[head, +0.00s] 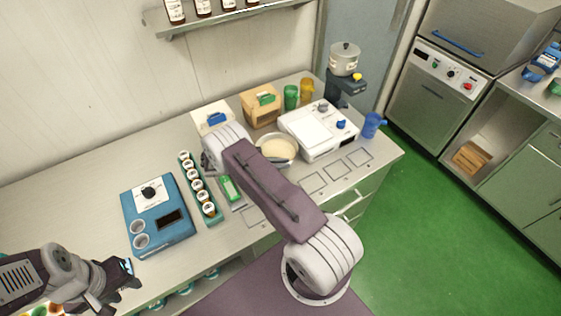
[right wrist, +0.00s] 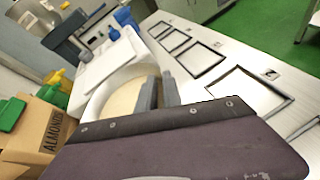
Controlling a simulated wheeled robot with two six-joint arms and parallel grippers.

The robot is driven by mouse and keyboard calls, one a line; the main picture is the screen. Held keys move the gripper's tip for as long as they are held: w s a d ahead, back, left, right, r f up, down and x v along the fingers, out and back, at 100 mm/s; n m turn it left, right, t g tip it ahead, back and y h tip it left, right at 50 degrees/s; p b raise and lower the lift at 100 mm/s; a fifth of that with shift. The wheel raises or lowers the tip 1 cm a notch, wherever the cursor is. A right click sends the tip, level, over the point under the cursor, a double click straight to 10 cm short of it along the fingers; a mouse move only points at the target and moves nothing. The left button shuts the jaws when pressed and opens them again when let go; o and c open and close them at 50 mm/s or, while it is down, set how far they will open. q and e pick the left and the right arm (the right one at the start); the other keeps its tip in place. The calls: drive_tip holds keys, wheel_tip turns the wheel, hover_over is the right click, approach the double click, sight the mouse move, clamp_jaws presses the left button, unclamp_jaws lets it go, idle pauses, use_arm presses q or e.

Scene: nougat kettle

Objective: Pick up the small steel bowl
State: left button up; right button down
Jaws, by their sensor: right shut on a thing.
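The small steel bowl (head: 277,149) is round, with a pale rim and cream-coloured contents. It is just left of the white scale, partly covered by my right arm in the head view. In the right wrist view the bowl (right wrist: 118,92) is large and close. My right gripper (right wrist: 158,94) is shut on the bowl's rim at its right side, one grey finger inside and one outside. I cannot tell whether the bowl touches the counter. My left gripper (head: 130,274) is over the counter's front edge at lower left, away from the bowl; its opening is unclear.
A white scale (head: 318,129) stands right of the bowl, a cardboard box (head: 260,108) behind it. A blue device (head: 157,213) and a green rack of jars (head: 198,188) are to the left. A blue cup (head: 372,125) stands at right. Outlined squares (head: 336,171) on the counter are empty.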

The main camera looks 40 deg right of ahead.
drive_tip(key=shift+w+r, duration=0.1)
drive_tip(key=shift+r, duration=0.35)
drive_tip(key=r+b, duration=0.1)
drive_tip(key=r, duration=0.2)
drive_tip(key=shift+s, duration=0.2)
drive_tip(key=s+r+b, duration=0.1)
drive_tip(key=s+r, duration=0.5)
drive_tip(key=s, duration=0.5)
drive_tip(key=shift+s+r, duration=0.2)
drive_tip(key=shift+r, duration=0.2)
